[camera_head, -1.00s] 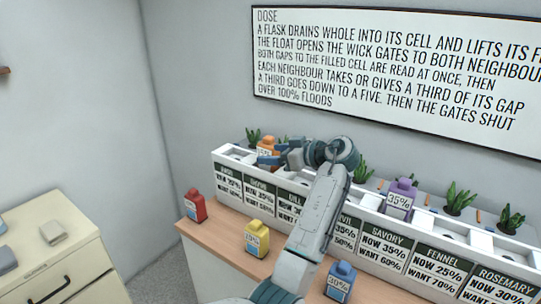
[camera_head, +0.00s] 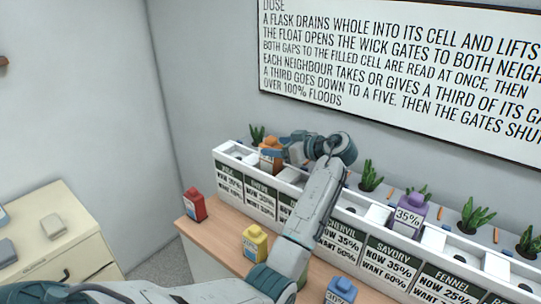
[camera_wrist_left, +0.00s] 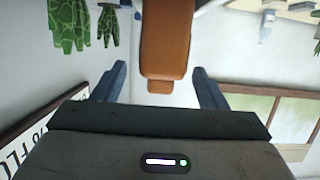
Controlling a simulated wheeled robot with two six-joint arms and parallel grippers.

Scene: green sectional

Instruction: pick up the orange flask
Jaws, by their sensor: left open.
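The orange flask (camera_head: 271,158) stands in the white planter row near its left end, in the head view. My left gripper (camera_head: 279,151) is at the flask's right side and partly hides it. In the left wrist view the orange flask (camera_wrist_left: 166,38) shows upside down between the two open blue-grey fingers (camera_wrist_left: 160,88). Its cap end points toward the palm. I cannot tell whether the fingers touch it. My right gripper does not show.
A red flask (camera_head: 194,205), a yellow flask (camera_head: 255,244) and a blue flask (camera_head: 340,291) stand on the wooden counter (camera_head: 222,236). A purple flask (camera_head: 410,212) stands in the planter row (camera_head: 347,217). A cream cabinet (camera_head: 60,233) is at left.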

